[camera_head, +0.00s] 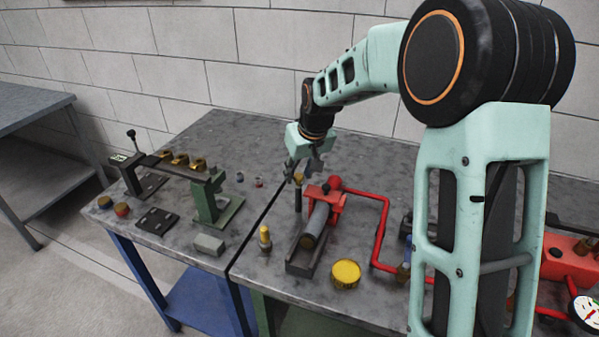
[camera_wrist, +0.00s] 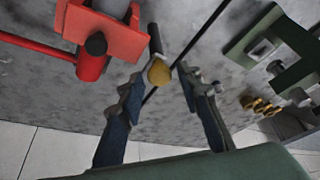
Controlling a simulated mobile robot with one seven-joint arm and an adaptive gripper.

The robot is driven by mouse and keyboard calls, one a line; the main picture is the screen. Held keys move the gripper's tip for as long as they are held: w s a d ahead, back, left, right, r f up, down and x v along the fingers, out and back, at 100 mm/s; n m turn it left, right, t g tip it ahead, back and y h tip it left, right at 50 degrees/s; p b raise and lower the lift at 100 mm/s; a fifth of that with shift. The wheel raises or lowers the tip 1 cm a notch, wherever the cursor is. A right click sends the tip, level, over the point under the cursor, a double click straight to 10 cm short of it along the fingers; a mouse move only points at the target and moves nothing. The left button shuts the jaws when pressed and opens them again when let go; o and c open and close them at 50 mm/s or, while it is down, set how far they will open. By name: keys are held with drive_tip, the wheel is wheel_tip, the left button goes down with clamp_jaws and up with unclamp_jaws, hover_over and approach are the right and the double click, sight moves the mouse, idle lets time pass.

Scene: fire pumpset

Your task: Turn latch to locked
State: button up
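A dark upright post with a yellow-brown knob (camera_wrist: 159,72) shows between my fingertips in the wrist view. It also shows in the head view (camera_head: 298,190), just left of the red clamp. I cannot tell for sure whether this is the latch, and no locked or unlocked marking is readable. My gripper (camera_head: 302,172) is above the table, by the top of this post. In the wrist view my gripper (camera_wrist: 160,80) is open, with one finger on each side of the knob. There are visible gaps, and I see no firm contact.
A red clamp (camera_head: 336,201) with a grey cylinder and red pipe (camera_head: 383,225) stands close by. A yellow cap (camera_head: 346,272) and a yellow-topped piece (camera_head: 265,237) are near the front.

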clamp_jaws()
drive_tip(key=m+b, duration=0.1)
drive_tip(key=m+h+b, duration=0.1)
drive_tip(key=m, duration=0.1)
drive_tip(key=shift+a+f+m+t+h+b, duration=0.1)
drive_tip(key=shift+a+m+t+h+b, duration=0.2)
drive_tip(key=shift+m+b, duration=0.1)
drive_tip(key=m, duration=0.2)
drive_tip(key=m+h+b, duration=0.1)
drive_tip(key=m, duration=0.1)
drive_tip(key=shift+m+h, duration=0.3)
drive_tip(key=m, duration=0.2)
drive_tip(key=m+g+h, duration=0.1)
drive_tip(key=m, duration=0.1)
drive_tip(key=shift+w+a+m+h, duration=0.1)
drive_tip(key=shift+a+m+h, duration=0.05)
drive_tip(key=shift+m+h, duration=0.15)
drive_tip(key=m+g+p, duration=0.1)
drive_tip(key=m, duration=0.2)
drive_tip(key=shift+r+h+p, duration=0.2)
drive_tip(key=shift+h+p, duration=0.1)
drive_tip(key=shift+h, duration=0.1)
drive_tip(key=shift+w+m+g+p, duration=0.1)
drive_tip(key=shift+m+g+p, duration=0.35)
drive_tip(key=shift+m, duration=0.45)
drive_tip(key=shift+f, duration=0.1)
